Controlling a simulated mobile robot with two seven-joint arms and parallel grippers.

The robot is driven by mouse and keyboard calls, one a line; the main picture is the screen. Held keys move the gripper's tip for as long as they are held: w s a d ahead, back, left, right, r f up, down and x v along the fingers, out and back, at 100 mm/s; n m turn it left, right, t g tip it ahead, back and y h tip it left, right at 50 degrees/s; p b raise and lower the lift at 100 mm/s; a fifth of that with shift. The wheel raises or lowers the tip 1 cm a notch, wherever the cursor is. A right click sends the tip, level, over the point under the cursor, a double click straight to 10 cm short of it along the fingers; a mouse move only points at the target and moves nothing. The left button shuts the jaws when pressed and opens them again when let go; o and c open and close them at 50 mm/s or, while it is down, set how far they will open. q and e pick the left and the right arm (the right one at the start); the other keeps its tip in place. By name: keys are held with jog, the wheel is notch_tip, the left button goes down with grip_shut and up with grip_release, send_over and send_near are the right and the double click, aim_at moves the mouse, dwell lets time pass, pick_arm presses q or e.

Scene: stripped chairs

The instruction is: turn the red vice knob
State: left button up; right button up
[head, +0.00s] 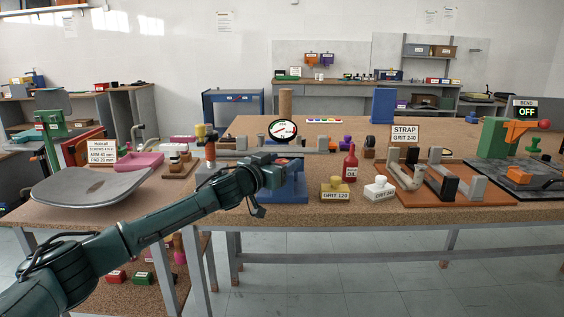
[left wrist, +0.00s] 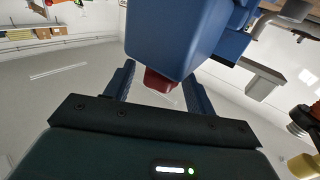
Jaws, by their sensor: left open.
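The blue vice (head: 290,188) stands at the front edge of the near table, left of centre in the head view. Its blue block (left wrist: 175,35) fills the top middle of the left wrist view. The red vice knob (left wrist: 160,82) shows just below that block, partly hidden by it, between my left fingers. My left gripper (head: 270,175) is in front of the vice and hides the knob in the head view. It is open, with a finger on either side of the knob (left wrist: 160,90); I cannot tell whether they touch it. My right gripper is out of view.
A round dial (head: 283,130) stands behind the vice. The floor before the table is clear.

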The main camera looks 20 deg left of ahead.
pick_arm(q)
jog(key=shift+w+d, duration=0.1)
jog(key=shift+w, duration=0.15)
jog(key=shift+c, duration=0.2)
jog(key=c, duration=0.9)
